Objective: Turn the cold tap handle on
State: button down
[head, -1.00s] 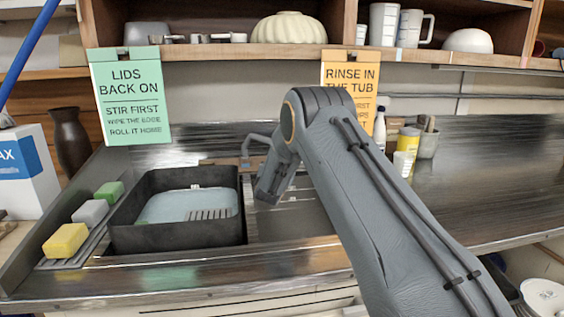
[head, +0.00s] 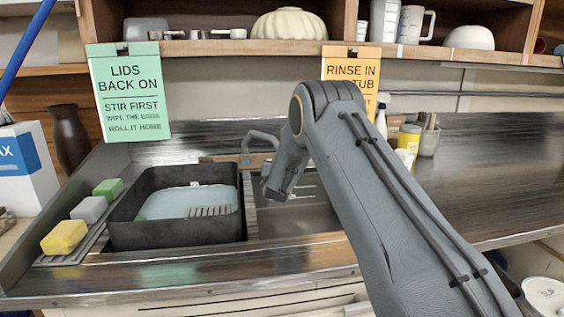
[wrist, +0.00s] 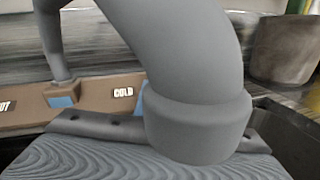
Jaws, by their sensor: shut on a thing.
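The tap's grey spout (head: 262,136) arches above a brown base plate (head: 222,158) behind the sink. In the wrist view the spout (wrist: 195,60) fills the middle, close to the camera. Past it, the plate (wrist: 15,120) carries a COLD label. A blue patch beside that label, seemingly the cold tap handle (wrist: 142,98), is mostly hidden behind the spout's end. My gripper (head: 275,195) points down at the tap, right of the black tub. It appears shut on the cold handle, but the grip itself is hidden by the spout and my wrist.
A black tub (head: 177,234) stands left of my gripper. Yellow, grey and green sponges (head: 65,237) sit in a rack at far left. Signs (head: 131,92) hang from the shelf. A yellow container (head: 409,138) and a pot stand behind my arm. The counter at right is bare.

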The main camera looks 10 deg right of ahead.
dwell(0.3)
jog(key=c, duration=1.8)
grip_release()
jog(key=shift+s, duration=0.15)
jog(key=b+v, duration=0.1)
jog(key=v, duration=0.6)
jog(key=shift+s, duration=0.3)
